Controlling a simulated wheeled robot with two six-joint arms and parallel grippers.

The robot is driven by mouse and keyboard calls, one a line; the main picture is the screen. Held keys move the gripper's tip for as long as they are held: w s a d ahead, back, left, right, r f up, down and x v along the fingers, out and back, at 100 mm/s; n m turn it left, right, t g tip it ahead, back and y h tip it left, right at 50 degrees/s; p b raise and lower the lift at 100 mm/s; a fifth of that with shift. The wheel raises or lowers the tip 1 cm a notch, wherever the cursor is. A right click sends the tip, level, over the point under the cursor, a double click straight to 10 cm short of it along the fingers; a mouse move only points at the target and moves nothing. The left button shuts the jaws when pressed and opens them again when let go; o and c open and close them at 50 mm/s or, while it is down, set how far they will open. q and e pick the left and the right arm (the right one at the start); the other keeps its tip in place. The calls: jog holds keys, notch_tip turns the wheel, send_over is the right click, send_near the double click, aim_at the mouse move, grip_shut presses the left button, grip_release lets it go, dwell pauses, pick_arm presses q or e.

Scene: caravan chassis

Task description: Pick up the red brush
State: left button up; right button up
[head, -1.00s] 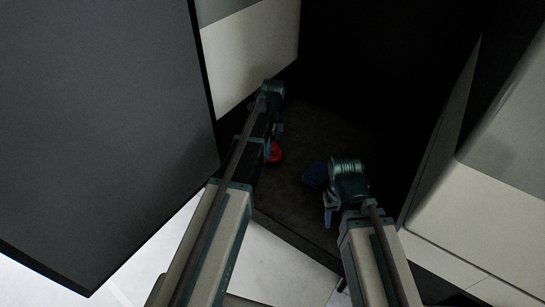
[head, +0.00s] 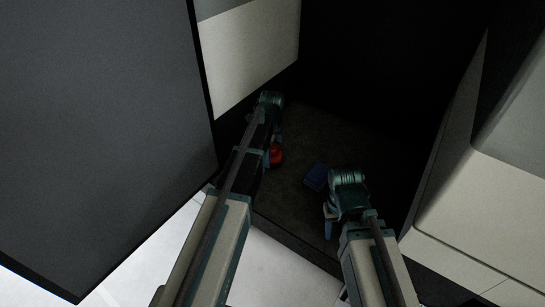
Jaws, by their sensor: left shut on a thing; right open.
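The red brush (head: 277,156) shows as a small rounded red shape on the left side of the dark compartment, partly hidden by my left arm. My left gripper (head: 278,141) reaches in from the left with its fingers pointing down at the brush, shut on it. The fingertips are small and dark here. Whether the brush is clear of the floor cannot be told. My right gripper (head: 329,222) is open and empty at the right, near the compartment's front edge.
A blue object (head: 316,176) lies on the dark compartment floor (head: 292,200) between my grippers. A large dark panel (head: 100,130) stands at the left. A pale cabinet (head: 480,215) bounds the right. A pale wall panel (head: 250,50) stands behind my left arm.

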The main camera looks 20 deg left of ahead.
pick_arm(q)
jog(key=c, duration=0.4)
jog(key=shift+r, duration=0.15)
pick_arm(e)
jog(key=shift+r, duration=0.15)
